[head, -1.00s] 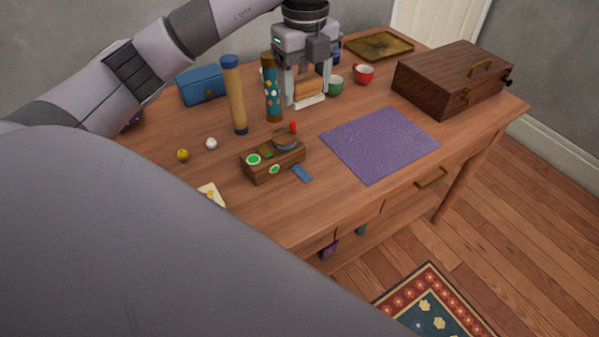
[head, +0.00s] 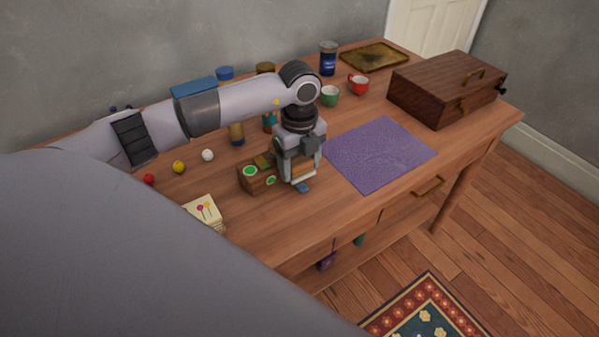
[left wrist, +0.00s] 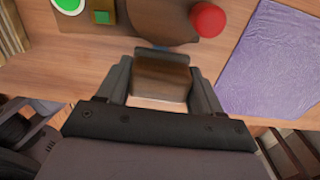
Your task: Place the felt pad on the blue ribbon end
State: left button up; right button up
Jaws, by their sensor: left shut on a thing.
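My left gripper (head: 300,174) is shut on the felt pad (left wrist: 162,82), a brown block with a pale underside. It holds the pad low at the front right of the small wooden box with green discs (head: 256,178). The blue ribbon end (head: 303,188) shows just below the gripper in the head view, on the table side of that box. In the left wrist view a bluish strip (left wrist: 158,49) shows at the pad's far edge. The pad covers most of the ribbon there, and I cannot tell whether they touch. My right gripper is not in view.
A purple mat (head: 380,154) lies right of the gripper. A red piece (left wrist: 208,20) stands close by in the wrist view. A dark wooden case (head: 447,88), red cup (head: 358,85) and green cup (head: 329,96) stand farther back. Cards (head: 204,211) lie left; bare table lies in front.

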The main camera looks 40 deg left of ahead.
aim_at(299, 174)
pick_arm(q)
notch_tip(299, 174, down, 3)
jog(key=shift+f, duration=0.1)
jog(key=shift+f, duration=0.2)
jog(key=o, duration=1.1)
jog(key=shift+o, duration=0.2)
jog(key=shift+r, duration=0.2)
